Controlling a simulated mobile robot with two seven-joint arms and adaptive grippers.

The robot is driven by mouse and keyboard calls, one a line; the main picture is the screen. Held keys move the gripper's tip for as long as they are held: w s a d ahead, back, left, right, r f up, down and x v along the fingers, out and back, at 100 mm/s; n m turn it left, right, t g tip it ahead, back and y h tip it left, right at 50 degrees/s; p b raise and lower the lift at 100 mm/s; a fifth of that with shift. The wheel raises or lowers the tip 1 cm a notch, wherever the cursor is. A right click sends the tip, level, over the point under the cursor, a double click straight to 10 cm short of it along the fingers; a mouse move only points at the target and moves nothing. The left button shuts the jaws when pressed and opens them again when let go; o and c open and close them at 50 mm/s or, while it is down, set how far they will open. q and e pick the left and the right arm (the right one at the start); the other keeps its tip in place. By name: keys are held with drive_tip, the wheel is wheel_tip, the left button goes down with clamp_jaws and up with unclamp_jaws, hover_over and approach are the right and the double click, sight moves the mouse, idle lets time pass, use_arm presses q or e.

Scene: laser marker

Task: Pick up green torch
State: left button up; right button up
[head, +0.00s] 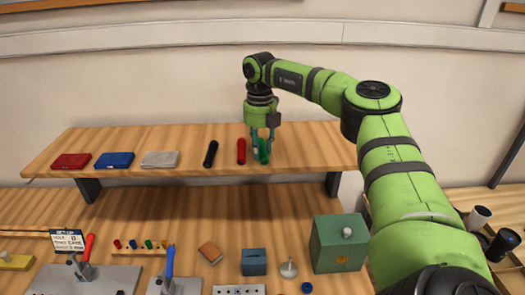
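The green torch (264,151) lies on the raised wooden shelf (180,138), at the right end of a row of torches. My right gripper (262,147) points down over it from above, with its fingertips at the torch. One finger shows to the left of the torch and one at its upper right, so the fingers look apart around it. I cannot tell whether they touch it. The red torch (241,151) lies close to the left of the fingers. My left gripper is not in view.
A black torch (211,153) and red, blue and grey boxes lie further left on the shelf. The shelf's right part is clear. Below, the bench holds a green box (339,243), a small teal box (254,262) and clamps with red and blue handles.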

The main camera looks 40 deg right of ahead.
clamp_jaws()
drive_tip(key=shift+r+b, duration=0.5)
drive_tip(key=shift+r, duration=0.05)
wheel_tip(320, 180, up, 3)
drive_tip(key=shift+f+b, duration=0.2)
drive_tip(key=shift+b, duration=0.45)
drive_tip(key=s+r+b, duration=0.1)
drive_tip(key=s+d+r+b, duration=0.1)
drive_tip(key=s, duration=0.1)
drive_tip(key=shift+d, duration=0.15)
drive_tip(key=s+d+r, duration=0.3)
drive_tip(key=s+r, duration=0.2)
drive_tip(key=s, duration=0.2)
drive_tip(key=shift+s+d+r, duration=0.15)
drive_tip(key=shift+s+d, duration=0.2)
